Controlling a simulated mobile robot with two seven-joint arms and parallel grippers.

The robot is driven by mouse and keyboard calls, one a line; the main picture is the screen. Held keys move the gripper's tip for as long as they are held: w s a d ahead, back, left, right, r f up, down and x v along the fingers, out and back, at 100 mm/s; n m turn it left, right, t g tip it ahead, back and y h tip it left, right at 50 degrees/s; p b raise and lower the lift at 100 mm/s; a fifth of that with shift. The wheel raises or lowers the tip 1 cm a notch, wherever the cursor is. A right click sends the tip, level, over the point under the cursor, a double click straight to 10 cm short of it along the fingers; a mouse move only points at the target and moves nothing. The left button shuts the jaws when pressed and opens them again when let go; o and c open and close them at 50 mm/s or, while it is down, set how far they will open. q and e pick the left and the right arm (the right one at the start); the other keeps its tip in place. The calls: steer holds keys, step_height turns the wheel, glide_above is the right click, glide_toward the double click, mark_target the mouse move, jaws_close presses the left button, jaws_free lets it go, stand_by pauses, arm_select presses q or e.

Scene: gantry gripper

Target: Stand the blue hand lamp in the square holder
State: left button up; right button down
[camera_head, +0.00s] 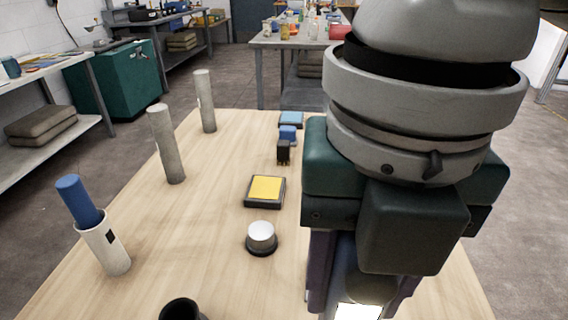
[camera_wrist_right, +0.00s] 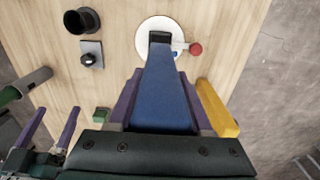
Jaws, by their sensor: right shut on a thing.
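My right gripper (camera_head: 345,300) fills the right of the head view, pointing down. My arm hides the lamp in the head view. I cannot make out the square holder with certainty. My left gripper (camera_wrist_right: 57,110) shows only in the wrist view, at lower left, with its fingers apart and nothing between them.
A white cup (camera_head: 110,252) with a blue cylinder (camera_head: 78,200) stands at left. Two grey posts (camera_head: 166,145) stand behind it. A black tray with a yellow pad (camera_head: 265,188), a white-topped knob (camera_head: 261,235) and a black cup (camera_head: 183,310) are mid-table. A red ball (camera_wrist_right: 196,48) is beside the disc.

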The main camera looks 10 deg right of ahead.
step_height(320, 180, down, 8)
steer(key=shift+b, duration=0.45)
steer(key=shift+f, duration=0.1)
steer(key=shift+c, duration=1.6)
jaws_free()
step_height(320, 180, up, 12)
steer(key=p, duration=0.1)
